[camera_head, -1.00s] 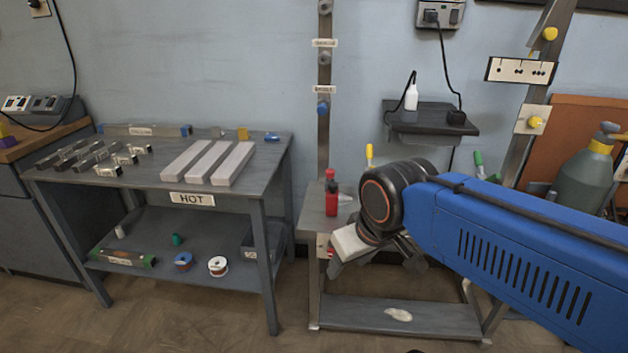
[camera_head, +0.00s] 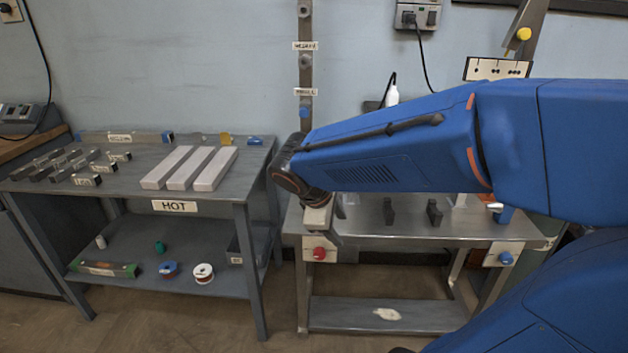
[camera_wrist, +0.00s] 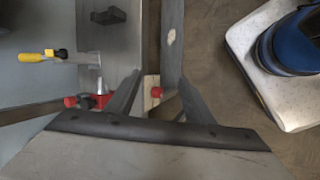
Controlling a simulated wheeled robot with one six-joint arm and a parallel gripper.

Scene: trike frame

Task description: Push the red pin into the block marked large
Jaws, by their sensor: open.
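The red pin (camera_head: 320,253) sticks out of a pale block (camera_head: 329,249) on the front left of the metal work frame. In the wrist view the red pin (camera_wrist: 157,92) appears between my two fingers, and part of the pale block (camera_wrist: 148,94) shows beside it. I cannot read a "large" marking on this block. My gripper (camera_head: 329,232) is just above the pin in the head view, pointing down. In the wrist view my gripper (camera_wrist: 159,82) is open, with nothing held. I cannot tell whether a finger touches the pin.
A blue pin (camera_head: 506,258) sits in another pale plate at the frame's front right. Dark blocks (camera_head: 389,211) stand on the tabletop. The wrist view shows a yellow-handled tool (camera_wrist: 38,57) and a red object (camera_wrist: 98,101) left of my fingers. The HOT table (camera_head: 245,196) stands left.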

